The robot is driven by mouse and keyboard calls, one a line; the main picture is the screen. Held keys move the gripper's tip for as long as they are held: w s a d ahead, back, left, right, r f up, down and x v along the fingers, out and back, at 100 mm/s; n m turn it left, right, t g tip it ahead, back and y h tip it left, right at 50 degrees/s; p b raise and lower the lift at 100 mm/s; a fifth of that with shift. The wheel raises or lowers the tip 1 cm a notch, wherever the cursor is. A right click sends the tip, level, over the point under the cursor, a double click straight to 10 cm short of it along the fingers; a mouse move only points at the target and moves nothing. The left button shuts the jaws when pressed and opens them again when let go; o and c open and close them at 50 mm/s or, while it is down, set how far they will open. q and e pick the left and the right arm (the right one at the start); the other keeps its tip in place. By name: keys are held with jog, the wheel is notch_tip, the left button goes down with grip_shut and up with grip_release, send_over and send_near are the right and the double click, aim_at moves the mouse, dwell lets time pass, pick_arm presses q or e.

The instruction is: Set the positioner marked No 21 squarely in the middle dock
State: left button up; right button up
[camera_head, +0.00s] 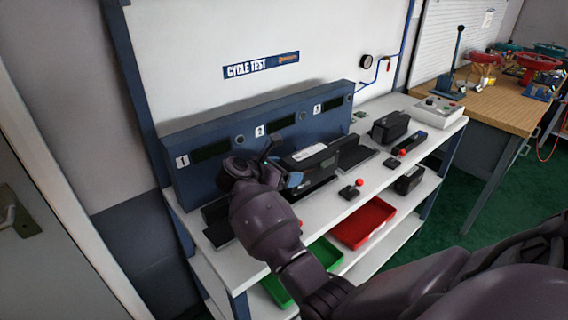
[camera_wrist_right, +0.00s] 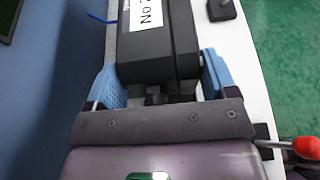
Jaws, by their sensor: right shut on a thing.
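The positioner (camera_head: 318,163) is a black box with a white label on top. In the right wrist view its label (camera_wrist_right: 146,14) reads "No 2", with the rest cut off by the frame edge. My right gripper (camera_head: 284,166) is shut on it, with a blue finger on each side. The positioner is in front of the panel section marked 2, at the middle dock. The dock's base is hidden under the positioner and gripper, so I cannot tell whether it is seated or held just above. My left gripper is not in view.
The blue panel (camera_head: 222,130) runs behind the docks. The right dock (camera_head: 353,156) looks empty. Lever switches with red knobs (camera_head: 358,182) stand along the front edge. Other black units (camera_head: 390,125) lie to the right. A red tray (camera_head: 350,235) and green tray (camera_head: 325,253) are below.

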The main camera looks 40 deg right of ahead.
jog(key=shift+f, duration=0.8)
jog(key=shift+f, duration=0.2)
